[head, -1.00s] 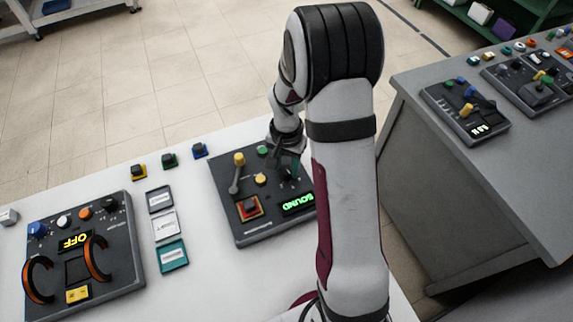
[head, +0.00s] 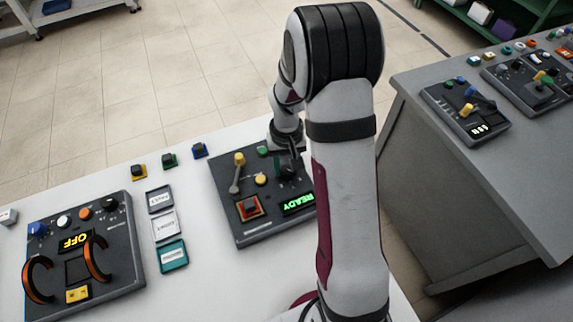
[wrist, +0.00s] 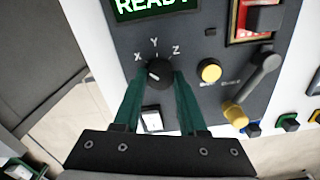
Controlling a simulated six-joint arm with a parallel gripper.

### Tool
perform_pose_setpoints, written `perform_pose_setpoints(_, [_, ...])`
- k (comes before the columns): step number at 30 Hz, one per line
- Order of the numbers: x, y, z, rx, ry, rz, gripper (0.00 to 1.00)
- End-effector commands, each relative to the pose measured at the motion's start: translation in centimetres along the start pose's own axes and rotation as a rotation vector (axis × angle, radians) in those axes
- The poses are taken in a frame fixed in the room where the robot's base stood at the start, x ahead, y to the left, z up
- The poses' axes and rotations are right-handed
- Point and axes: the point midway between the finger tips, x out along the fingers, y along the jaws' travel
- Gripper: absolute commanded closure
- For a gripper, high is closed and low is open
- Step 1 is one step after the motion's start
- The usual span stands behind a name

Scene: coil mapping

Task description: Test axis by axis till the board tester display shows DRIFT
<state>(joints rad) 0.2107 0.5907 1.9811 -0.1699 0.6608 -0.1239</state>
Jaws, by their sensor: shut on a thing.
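The board tester (head: 228,205) is a dark panel on the white bench. Its green display (head: 298,203) reads READY, upside down in the head view; the word also shows in the wrist view (wrist: 155,6). My gripper (wrist: 159,80) is shut on the black selector knob (wrist: 160,72), one green finger on each side. X, Y and Z are marked around the knob; its white mark seems to lie toward X. Beside it are a yellow button (wrist: 209,71), a yellow-tipped lever (wrist: 250,90) and a white switch (wrist: 152,119). In the head view my gripper (head: 287,165) partly hides the knob.
A black part (head: 250,207) sits in a red frame on the tester. Left are several flat labelled plates (head: 173,256) and a second panel (head: 118,255) reading OFF, with orange rings (head: 38,280). Small blocks (head: 169,160) line the back. A grey bench (head: 400,105) stands right.

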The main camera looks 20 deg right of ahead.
Motion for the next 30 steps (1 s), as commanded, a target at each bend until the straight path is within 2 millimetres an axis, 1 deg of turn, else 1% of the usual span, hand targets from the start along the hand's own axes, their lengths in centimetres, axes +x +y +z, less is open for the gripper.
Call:
perform_pose_setpoints(13, [-0.06, -0.02, 0.05, -0.010, -0.001, 0.000, 1.00])
perform_pose_setpoints(14, [-0.06, -0.02, 0.05, -0.010, -0.001, 0.000, 0.57])
perform_pose_setpoints(18, [-0.04, -0.02, 0.04, -0.010, -0.001, 0.000, 0.32])
perform_pose_setpoints(19, [-0.04, -0.01, 0.03, -0.010, -0.001, 0.000, 0.29])
perform_pose_setpoints(26, [-0.02, 0.00, 0.02, -0.010, 0.000, 0.000, 0.29])
perform_pose_setpoints(28, [-0.25, -0.01, -0.01, -0.009, 0.000, 0.000, 0.29])
perform_pose_setpoints(30, [-0.96, -0.01, -0.07, -0.010, 0.003, 0.000, 0.29])
